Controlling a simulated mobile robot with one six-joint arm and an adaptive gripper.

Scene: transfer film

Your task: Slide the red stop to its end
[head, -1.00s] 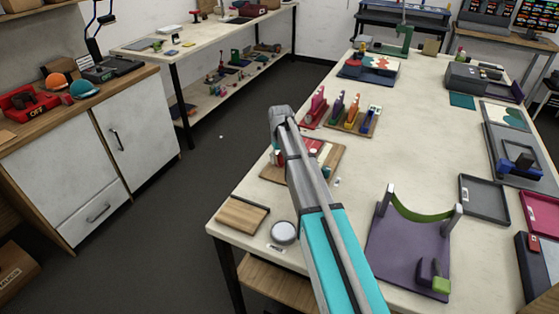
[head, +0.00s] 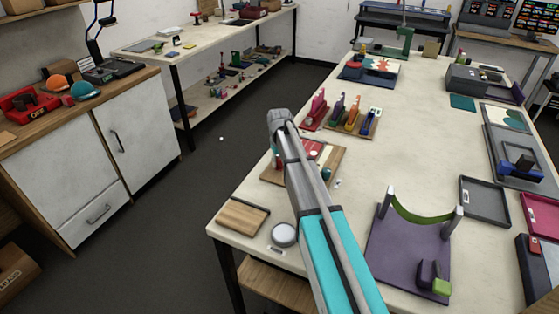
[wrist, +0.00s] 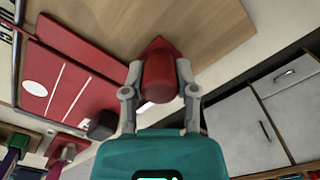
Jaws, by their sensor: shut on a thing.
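A red stop with a pointed tip (wrist: 159,55) is in the middle of the wrist view, over a wooden board (wrist: 110,22). My gripper (wrist: 159,80) has one finger on each side of the stop and is shut on it. Beside it on the board lies a red plate (wrist: 62,82) with a white circle and white lines. In the head view the wooden board (head: 336,172) and red plate (head: 318,152) are partly hidden behind my arm.
A dark block (wrist: 103,125) is close left of my gripper in the wrist view. In the head view, a rack with coloured handles (head: 352,125) stands behind the board. A wooden block (head: 243,216) and a round grey disc (head: 284,235) lie nearer the table's front left.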

